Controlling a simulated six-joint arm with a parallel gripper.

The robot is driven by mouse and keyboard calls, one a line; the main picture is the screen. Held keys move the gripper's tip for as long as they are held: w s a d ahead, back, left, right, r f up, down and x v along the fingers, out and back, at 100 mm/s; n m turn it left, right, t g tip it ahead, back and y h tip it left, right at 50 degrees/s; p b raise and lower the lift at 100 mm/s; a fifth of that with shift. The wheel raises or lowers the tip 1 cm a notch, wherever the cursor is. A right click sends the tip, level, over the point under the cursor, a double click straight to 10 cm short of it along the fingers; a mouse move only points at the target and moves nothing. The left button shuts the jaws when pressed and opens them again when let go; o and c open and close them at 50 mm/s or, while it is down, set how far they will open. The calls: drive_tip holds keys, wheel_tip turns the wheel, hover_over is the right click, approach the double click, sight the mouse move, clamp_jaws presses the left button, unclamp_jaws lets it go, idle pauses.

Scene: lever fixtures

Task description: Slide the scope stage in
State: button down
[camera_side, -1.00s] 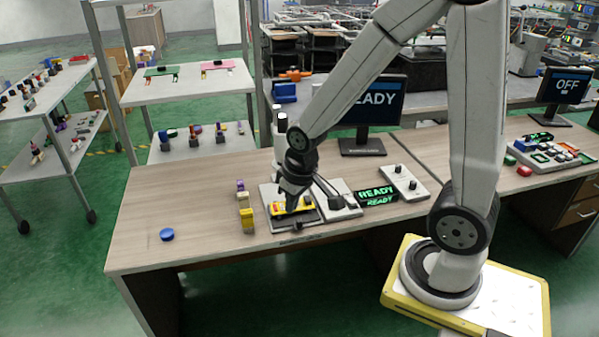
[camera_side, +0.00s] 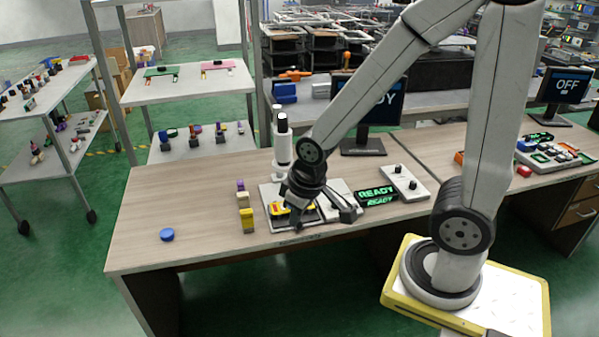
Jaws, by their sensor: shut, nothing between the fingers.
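The scope (camera_side: 282,140) is a white upright column with a black top, standing on a grey base plate (camera_side: 268,195) on the table. The stage (camera_side: 279,209) on that plate carries a yellow piece with a little red, and a dark part lies around it. My gripper (camera_side: 298,222) is dark, points down, and is shut with nothing in it. It is at the front right part of the stage and hides much of it. I cannot tell whether the fingertips touch the stage.
Yellow, tan and purple blocks (camera_side: 247,220) stand left of the plate. A blue round piece (camera_side: 167,235) lies on the table (camera_side: 190,190) at left, with free room around it. A green READY display (camera_side: 376,195) and a grey knob panel (camera_side: 405,183) are at right. A monitor (camera_side: 376,110) stands behind.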

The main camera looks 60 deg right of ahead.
idle(0.4)
drive_tip(key=c, duration=0.7)
unclamp_jaws()
drive_tip(key=shift+w, duration=0.1)
drive_tip(key=shift+o, duration=0.9)
drive_tip(key=shift+w+d, duration=0.15)
drive_tip(key=shift+d, duration=0.05)
drive_tip(key=w+d+f+n+g, duration=0.1)
drive_tip(key=w+d+f+n, duration=0.2)
drive_tip(key=d+f, duration=0.2)
drive_tip(key=w+d+f+n, duration=0.3)
drive_tip(key=w+d+f, duration=0.1)
drive_tip(key=d, duration=0.4)
drive_tip(key=w+d+f+n+g, duration=0.1)
drive_tip(key=w+d+f+n, duration=0.1)
drive_tip(key=d+f, duration=0.4)
drive_tip(key=shift+w+d+f+n+g, duration=0.1)
drive_tip(key=shift+w+d+n+g, duration=0.1)
drive_tip(key=shift+w, duration=0.2)
drive_tip(key=shift+w+d+f+n+g, duration=0.1)
drive_tip(key=shift+w+d+n, duration=0.1)
drive_tip(key=shift+w, duration=0.2)
drive_tip(key=shift+d+f, duration=0.2)
drive_tip(key=shift+d, duration=0.05)
drive_tip(key=shift+f, duration=0.15)
drive_tip(key=shift+f, duration=3.75)
